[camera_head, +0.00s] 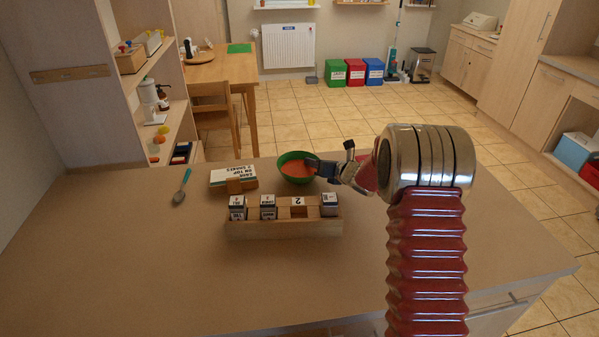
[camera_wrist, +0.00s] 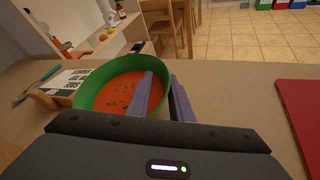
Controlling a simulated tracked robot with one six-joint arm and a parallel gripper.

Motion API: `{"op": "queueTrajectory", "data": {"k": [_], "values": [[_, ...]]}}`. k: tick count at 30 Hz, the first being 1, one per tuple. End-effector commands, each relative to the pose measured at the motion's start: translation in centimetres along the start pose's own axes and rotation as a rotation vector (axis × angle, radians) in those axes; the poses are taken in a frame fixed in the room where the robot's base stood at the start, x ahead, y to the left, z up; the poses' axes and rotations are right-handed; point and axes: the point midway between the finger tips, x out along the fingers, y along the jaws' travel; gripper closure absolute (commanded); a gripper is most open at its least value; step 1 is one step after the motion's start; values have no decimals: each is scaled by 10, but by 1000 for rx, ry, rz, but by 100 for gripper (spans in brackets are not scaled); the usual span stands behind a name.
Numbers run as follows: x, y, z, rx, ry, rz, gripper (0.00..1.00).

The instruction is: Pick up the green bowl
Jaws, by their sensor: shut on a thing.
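The green bowl (camera_head: 284,160) with orange-red contents stands at the far side of the counter, behind the wooden block rack. In the wrist view the bowl (camera_wrist: 95,82) is left of centre, with dark specks in its contents. My gripper (camera_head: 313,165) reaches in from the right and is shut on the bowl's right rim. In the wrist view one finger of my gripper (camera_wrist: 158,100) is inside the bowl and the other is outside, with the wall between them. The bowl looks upright; whether its base touches the counter is hidden.
A wooden rack (camera_head: 285,229) with several labelled blocks stands in front of the bowl. A white labelled box (camera_head: 232,176) and a teal spoon (camera_head: 182,187) lie to the left. A red board (camera_wrist: 301,112) lies at right in the wrist view. The front counter is clear.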

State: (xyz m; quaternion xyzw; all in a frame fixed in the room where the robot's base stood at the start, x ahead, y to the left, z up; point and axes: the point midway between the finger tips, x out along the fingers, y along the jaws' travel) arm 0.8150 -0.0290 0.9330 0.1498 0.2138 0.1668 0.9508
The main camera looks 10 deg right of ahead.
Motion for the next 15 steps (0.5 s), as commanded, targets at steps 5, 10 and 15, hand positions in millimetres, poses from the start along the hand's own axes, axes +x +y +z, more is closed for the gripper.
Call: {"op": "queueTrajectory", "data": {"k": [5, 10, 15], "values": [[0, -1, -1, 1, 2, -2, 99], [0, -1, -2, 1, 3, -3, 100], [0, -1, -1, 0, 1, -3, 100]]}}
